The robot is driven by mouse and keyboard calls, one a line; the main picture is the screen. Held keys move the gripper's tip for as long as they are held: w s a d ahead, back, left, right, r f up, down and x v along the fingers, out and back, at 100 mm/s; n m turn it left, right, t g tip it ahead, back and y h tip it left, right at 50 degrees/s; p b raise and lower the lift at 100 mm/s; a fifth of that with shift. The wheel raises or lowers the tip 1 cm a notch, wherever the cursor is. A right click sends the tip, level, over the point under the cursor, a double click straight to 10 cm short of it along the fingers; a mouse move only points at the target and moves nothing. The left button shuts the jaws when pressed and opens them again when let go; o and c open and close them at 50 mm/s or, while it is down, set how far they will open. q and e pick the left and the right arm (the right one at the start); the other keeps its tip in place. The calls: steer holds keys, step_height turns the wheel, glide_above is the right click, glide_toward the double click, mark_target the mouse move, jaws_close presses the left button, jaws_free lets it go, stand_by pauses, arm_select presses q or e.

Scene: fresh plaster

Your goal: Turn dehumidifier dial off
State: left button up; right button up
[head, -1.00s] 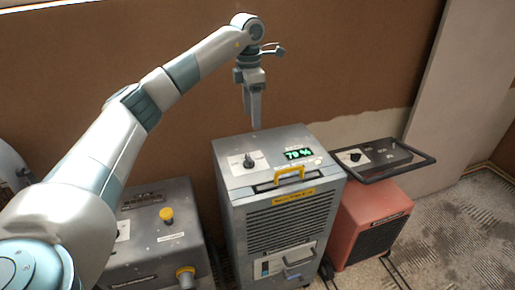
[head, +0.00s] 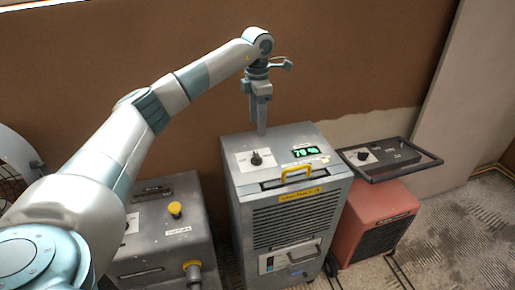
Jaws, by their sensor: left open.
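The grey dehumidifier (head: 285,215) stands in the middle of the head view, with a yellow handle on top and a lit green display (head: 306,152). Its black dial (head: 256,158) sits on a white plate at the left of the top panel. My left gripper (head: 261,131) points down above the back edge of the dehumidifier's top, behind the dial and apart from it. It is open and empty, its fingers seen nearly edge-on. My right gripper is out of view.
A grey machine (head: 165,235) with yellow knobs stands at the left. A red heater (head: 375,222) with a black-framed control top and its own dial stands at the right. A brown wall (head: 350,60) is close behind.

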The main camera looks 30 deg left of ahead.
mark_target(257, 154)
arm_select(q)
step_height(257, 154, down, 11)
steer(key=p, duration=0.3)
steer(key=shift+p, duration=0.3)
steer(key=shift+f, duration=0.75)
steer(key=c, duration=1.1)
steer(key=shift+o, duration=0.2)
